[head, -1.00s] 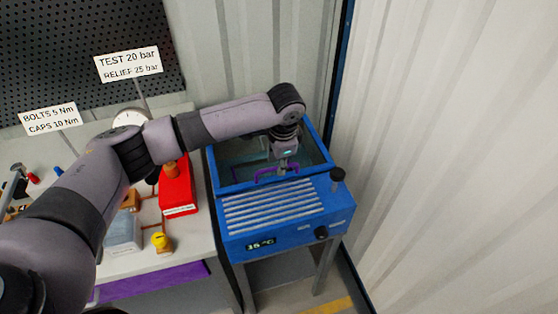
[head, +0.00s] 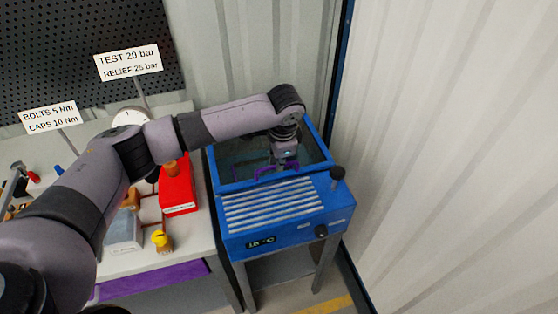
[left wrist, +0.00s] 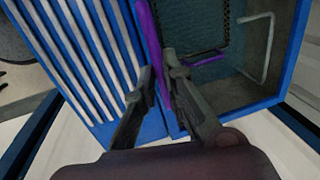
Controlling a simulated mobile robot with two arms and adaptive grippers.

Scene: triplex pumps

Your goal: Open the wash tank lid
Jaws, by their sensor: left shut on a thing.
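The blue wash tank (head: 330,215) stands at the centre right in the head view, with a slatted top panel at its front and a framed well behind. I cannot tell whether a clear lid covers the well. A purple handle (head: 262,172) runs along the well's front edge. My left gripper (head: 279,166) reaches down over the well and is shut on the handle. In the left wrist view the purple handle (left wrist: 146,30) passes between the fingers of the gripper (left wrist: 160,75), slats to the left, the well to the right. My right gripper is not in view.
A workbench with a red box (head: 178,190), a yellow-topped part (head: 161,240) and a gauge (head: 131,116) stands left of the tank. A black knob (head: 337,173) rises at the tank's right edge. A corrugated wall (head: 450,150) is close on the right.

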